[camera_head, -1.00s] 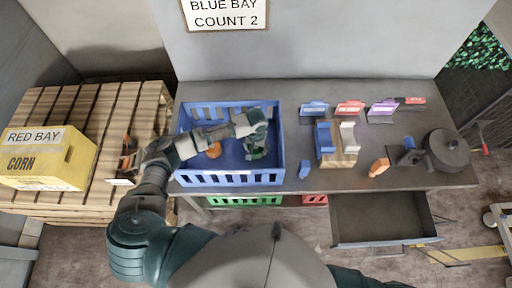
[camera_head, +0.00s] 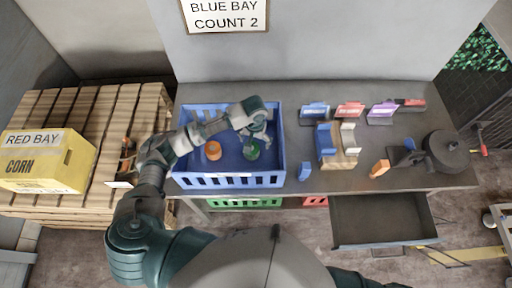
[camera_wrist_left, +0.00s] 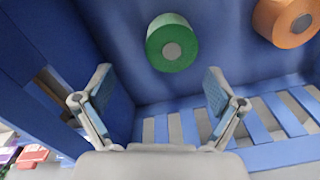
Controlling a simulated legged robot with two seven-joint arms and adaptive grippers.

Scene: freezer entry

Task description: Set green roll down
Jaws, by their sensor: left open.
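The green roll (camera_head: 251,150) lies inside the blue crate (camera_head: 230,180), in its right part. In the left wrist view the green roll (camera_wrist_left: 172,43) rests on the crate floor with its grey core facing up. My left gripper (camera_head: 262,135) is over the right side of the crate. In the left wrist view its two fingers (camera_wrist_left: 158,95) are spread apart with nothing between them, and the roll is apart from them. An orange roll (camera_head: 213,150) lies left of the green one in the crate. My right gripper is not in view.
Small blue, red and purple labelled holders (camera_head: 349,110) stand on the table right of the crate. A wooden block with blue and white pieces (camera_head: 338,158) and a dark round device (camera_head: 446,150) are also there. An open drawer (camera_head: 383,218) juts out below.

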